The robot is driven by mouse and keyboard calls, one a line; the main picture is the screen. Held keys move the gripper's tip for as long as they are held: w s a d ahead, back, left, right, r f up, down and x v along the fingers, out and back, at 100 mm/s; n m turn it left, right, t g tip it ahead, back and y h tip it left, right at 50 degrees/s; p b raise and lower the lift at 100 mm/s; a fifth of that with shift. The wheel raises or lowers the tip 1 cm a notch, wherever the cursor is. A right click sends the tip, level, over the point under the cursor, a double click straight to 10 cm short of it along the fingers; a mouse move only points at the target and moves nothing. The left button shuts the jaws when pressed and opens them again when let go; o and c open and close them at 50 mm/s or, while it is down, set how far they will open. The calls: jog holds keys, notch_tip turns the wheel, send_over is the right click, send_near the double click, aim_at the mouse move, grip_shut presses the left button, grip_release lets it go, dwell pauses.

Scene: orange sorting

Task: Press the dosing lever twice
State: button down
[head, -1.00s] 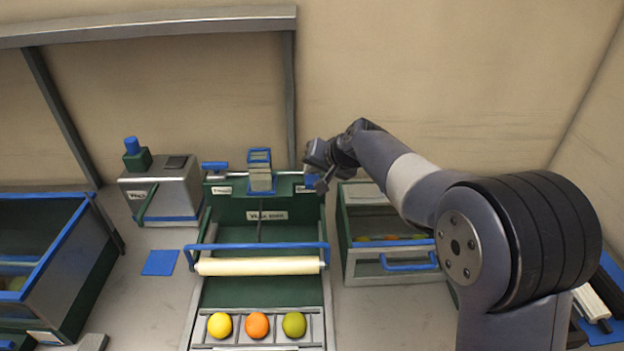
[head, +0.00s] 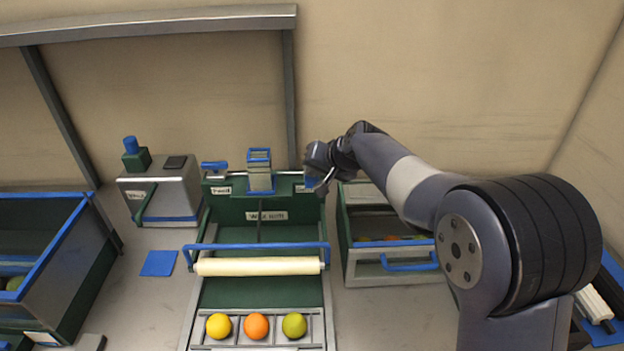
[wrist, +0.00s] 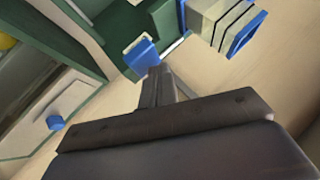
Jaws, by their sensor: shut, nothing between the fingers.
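My gripper (head: 324,183) is shut and empty at the right end of the green station's back panel (head: 228,203). Its fingertips are beside a small blue lever tab (head: 310,182), partly hidden behind the gripper in the head view. In the wrist view, the shut fingers (wrist: 157,78) point at this blue tab (wrist: 141,54) and are very close to it; I cannot tell whether they touch. A second blue-topped lever (head: 214,165) stands at the panel's left end. The label near the right tab is hidden, so I cannot read which lever doses.
A blue-rimmed holder (head: 260,172) stands mid-panel. A cream roller (head: 258,267) under a blue bar crosses the station, with a yellow (head: 219,326), an orange (head: 256,327) and a green fruit (head: 294,326) in front. A drawer box (head: 385,270) stands right, a grey machine (head: 163,193) left.

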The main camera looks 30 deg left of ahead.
jog(key=shift+f+b, duration=1.2)
jog(key=shift+f, duration=0.25)
dwell(1.0)
jog(key=shift+r, duration=0.1)
dwell(0.4)
jog(key=shift+r+p, duration=1.3)
jog(key=shift+r, duration=0.5)
jog(key=shift+r+p, duration=1.85)
jog(key=shift+r, duration=0.7)
jog(key=shift+d, duration=0.1)
